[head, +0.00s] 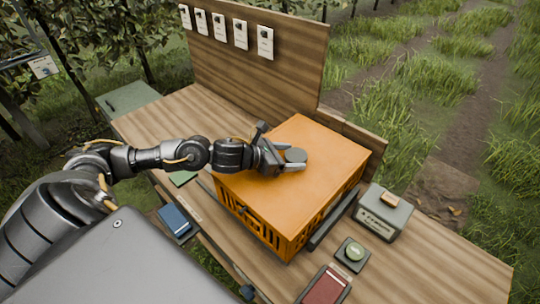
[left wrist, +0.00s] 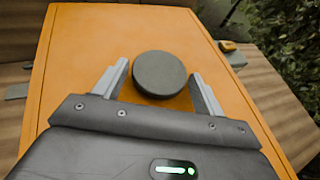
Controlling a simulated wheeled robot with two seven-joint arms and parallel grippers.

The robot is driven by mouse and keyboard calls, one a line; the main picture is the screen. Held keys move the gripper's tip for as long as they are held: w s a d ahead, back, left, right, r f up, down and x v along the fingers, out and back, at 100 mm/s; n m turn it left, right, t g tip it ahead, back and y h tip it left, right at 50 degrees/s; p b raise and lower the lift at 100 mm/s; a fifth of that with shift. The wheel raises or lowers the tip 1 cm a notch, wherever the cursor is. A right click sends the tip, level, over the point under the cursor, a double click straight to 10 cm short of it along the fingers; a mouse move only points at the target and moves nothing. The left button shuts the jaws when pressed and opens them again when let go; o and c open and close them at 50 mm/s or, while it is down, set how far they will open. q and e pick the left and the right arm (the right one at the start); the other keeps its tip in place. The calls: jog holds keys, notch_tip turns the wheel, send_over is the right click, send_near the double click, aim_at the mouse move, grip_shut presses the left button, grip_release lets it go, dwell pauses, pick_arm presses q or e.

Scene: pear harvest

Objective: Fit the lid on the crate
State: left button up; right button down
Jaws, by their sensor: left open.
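The orange crate (head: 275,232) stands on the wooden table. The flat orange lid (head: 310,140) lies over its top and looks level in the head view; whether its edges are fully seated I cannot tell. A round dark grey knob (head: 295,155) sits on the lid, and it also shows in the left wrist view (left wrist: 160,74). My left gripper (head: 278,150) is open just above the lid. In the left wrist view its fingers (left wrist: 158,88) are on either side of the knob's near part, apart from it. My right gripper is not in view.
A grey-green box (head: 382,214), a green round item on a small dark base (head: 353,253) and a red book (head: 324,288) are right of the crate. A blue book (head: 174,221) is at the left front. A wooden backboard (head: 255,60) with cards stands behind.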

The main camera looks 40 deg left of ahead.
aim_at(290, 157)
pick_arm(q)
jog(key=shift+b+v, duration=0.4)
jog(key=shift+v, duration=1.85)
jog(key=shift+s+a+r, duration=0.15)
jog(key=shift+s+a, duration=0.2)
jog(key=shift+s, duration=0.2)
jog(key=shift+s+a+r+b, duration=0.2)
jog(key=shift+s+a+b, duration=0.2)
jog(key=shift+s+b, duration=0.15)
jog(key=shift+s+a+r, duration=0.25)
jog(key=shift+s+r, duration=0.15)
jog(key=shift+s, duration=0.2)
